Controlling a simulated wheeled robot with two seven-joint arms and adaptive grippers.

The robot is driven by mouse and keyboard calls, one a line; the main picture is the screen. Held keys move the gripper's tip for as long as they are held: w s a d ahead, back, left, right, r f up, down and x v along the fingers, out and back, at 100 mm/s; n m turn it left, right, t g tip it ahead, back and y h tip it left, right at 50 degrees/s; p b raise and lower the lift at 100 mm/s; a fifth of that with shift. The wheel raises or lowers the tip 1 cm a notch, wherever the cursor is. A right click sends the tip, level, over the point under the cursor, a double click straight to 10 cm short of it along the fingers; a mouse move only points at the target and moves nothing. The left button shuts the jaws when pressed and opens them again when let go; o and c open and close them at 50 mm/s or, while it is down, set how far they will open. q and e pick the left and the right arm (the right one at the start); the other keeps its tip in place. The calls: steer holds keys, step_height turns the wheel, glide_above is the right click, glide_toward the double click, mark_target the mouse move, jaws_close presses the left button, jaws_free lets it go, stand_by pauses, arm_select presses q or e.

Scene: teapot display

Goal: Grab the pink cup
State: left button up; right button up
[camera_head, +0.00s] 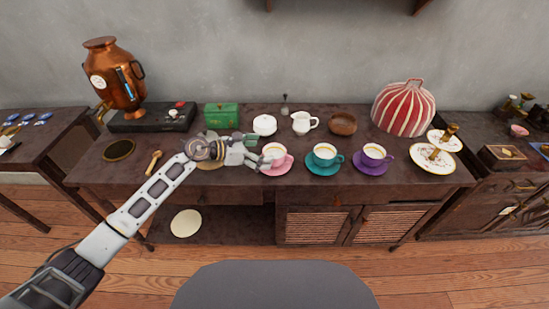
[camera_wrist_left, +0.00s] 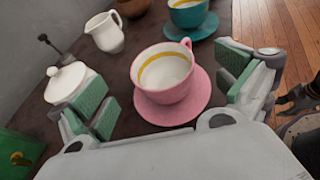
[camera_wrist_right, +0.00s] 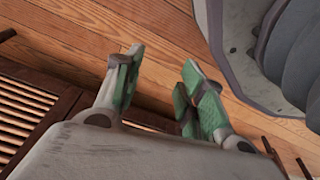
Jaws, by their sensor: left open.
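The pink cup (camera_head: 274,151) stands upright on a pink saucer (camera_head: 284,168) near the middle of the table. In the left wrist view the pink cup (camera_wrist_left: 163,76) sits on its saucer (camera_wrist_left: 172,116), with its handle toward the upper right. My left gripper (camera_head: 262,155) is open, its fingers just left of the cup in the head view. In the left wrist view the green-padded fingers (camera_wrist_left: 165,92) lie to either side of the cup, apart from it. My right gripper (camera_wrist_right: 160,82) is open and empty above the wooden floor; it is not in the head view.
A teal cup (camera_head: 325,154) and a purple-saucered cup (camera_head: 373,156) stand to the right. A white sugar pot (camera_head: 264,125), a white pitcher (camera_head: 303,122) and a green box (camera_head: 221,116) stand behind. A striped cosy (camera_head: 404,108) and copper urn (camera_head: 115,75) stand further off.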

mark_target(283, 151)
arm_select(q)
steer(key=shift+d, duration=0.1)
steer(key=shift+x, duration=2.5)
steer(key=shift+f, duration=0.2)
arm_select(e)
steer(key=shift+w+a+r, duration=0.15)
steer(key=shift+w+r, duration=0.25)
steer(key=shift+r, duration=0.05)
steer(key=shift+s, duration=0.15)
arm_select(q)
steer(key=shift+c, duration=0.4)
arm_select(e)
steer(key=shift+f, duration=0.1)
arm_select(q)
steer(key=c, duration=1.1)
steer(key=shift+r, duration=0.1)
